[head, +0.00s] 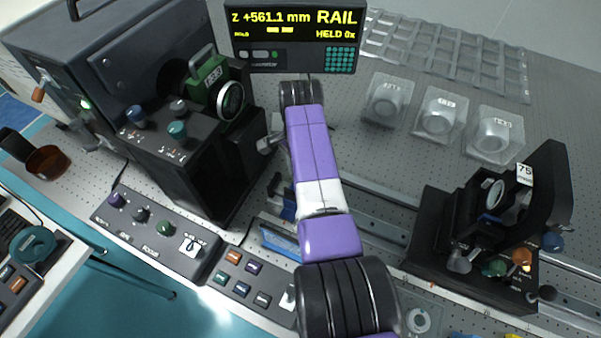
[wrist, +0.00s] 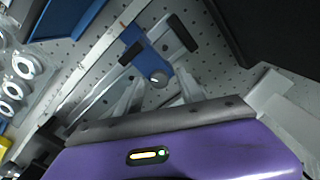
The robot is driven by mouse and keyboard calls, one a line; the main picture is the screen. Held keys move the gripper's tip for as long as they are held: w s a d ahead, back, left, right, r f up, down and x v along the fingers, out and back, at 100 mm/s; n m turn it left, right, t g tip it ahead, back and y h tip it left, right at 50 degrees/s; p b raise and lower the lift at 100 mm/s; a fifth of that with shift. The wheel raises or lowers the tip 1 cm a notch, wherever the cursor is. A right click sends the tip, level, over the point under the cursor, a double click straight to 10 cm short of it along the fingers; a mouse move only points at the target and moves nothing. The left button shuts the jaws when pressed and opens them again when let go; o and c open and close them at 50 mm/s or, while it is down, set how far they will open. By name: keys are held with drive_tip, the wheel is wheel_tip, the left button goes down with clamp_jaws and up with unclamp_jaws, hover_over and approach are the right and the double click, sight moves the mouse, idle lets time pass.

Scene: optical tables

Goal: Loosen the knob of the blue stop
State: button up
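The blue stop (wrist: 146,48) stands on the rail in the wrist view, with dark pads on its two arms. Its round grey knob (wrist: 158,77) faces my gripper. My gripper (wrist: 160,92) has its two pale fingers apart, one on either side of the knob in the picture, with a gap between. I cannot tell how far the fingertips are from the knob in depth. In the head view a small blue part, likely the stop (head: 288,211), shows just left of my purple arm. The knob and my gripper are hidden there.
A black mount marked 75 (head: 525,215) stands right on the rail. A dark instrument housing (head: 195,165) rises left of my arm. Control boxes (head: 150,228) line the table's front edge. Clear cases (head: 440,112) sit at the back. The display (head: 295,38) reads RAIL, HELD 0x.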

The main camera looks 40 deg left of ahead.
drive_tip(key=shift+r, duration=3.9)
drive_tip(key=shift+f, duration=0.1)
